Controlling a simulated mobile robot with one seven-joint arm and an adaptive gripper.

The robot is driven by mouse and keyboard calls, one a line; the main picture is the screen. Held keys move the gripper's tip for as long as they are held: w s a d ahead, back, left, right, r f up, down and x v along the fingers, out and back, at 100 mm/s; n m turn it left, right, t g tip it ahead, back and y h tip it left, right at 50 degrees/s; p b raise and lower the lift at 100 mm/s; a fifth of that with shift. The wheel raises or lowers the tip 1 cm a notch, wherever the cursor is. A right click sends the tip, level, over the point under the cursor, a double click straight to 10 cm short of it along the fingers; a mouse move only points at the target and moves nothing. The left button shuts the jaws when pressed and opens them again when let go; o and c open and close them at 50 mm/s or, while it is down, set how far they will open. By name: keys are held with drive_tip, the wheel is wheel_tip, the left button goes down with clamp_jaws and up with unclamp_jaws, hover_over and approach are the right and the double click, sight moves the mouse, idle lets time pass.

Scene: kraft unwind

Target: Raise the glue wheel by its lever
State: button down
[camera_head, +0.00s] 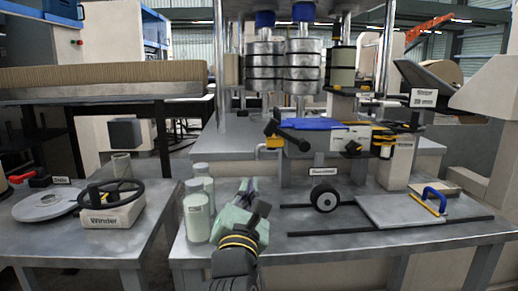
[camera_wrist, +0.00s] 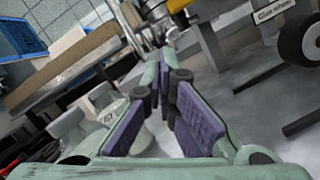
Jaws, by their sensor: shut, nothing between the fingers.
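The glue wheel (camera_head: 324,198) is a black-rimmed wheel with a pale hub, low at the middle of the steel table, under a small white label. It shows at the upper right of the wrist view (camera_wrist: 299,40), beside its label. A black lever-like bar (camera_head: 290,136) with a yellow part at its left end sits above and left of the wheel; I cannot tell for sure that it is the wheel's lever. My gripper (camera_head: 248,186) is shut and empty, left of the wheel and below the bar, apart from both. Its purple-padded fingers show in the wrist view (camera_wrist: 160,78).
Several whitish jars (camera_head: 196,217) stand close at the left of my gripper. A pale plate (camera_head: 400,210) with a blue-handled tool (camera_head: 432,199) lies right of the wheel. A winder with a black handwheel (camera_head: 112,195) is on the left table. Bare tabletop lies in front of the wheel.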

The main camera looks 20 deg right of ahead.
drive_tip(key=w+d+r+p, duration=0.3)
drive_tip(key=w+d+r, duration=0.2)
drive_tip(key=w, duration=0.3)
drive_tip(key=shift+w+d+r+p, duration=0.2)
drive_tip(key=shift+d+r+p, duration=0.1)
drive_tip(key=shift+d, duration=0.05)
drive_tip(key=shift+d+r, duration=0.1)
drive_tip(key=shift+r, duration=0.05)
idle(0.4)
drive_tip(key=shift+r+m, duration=0.1)
drive_tip(key=shift+m, duration=0.2)
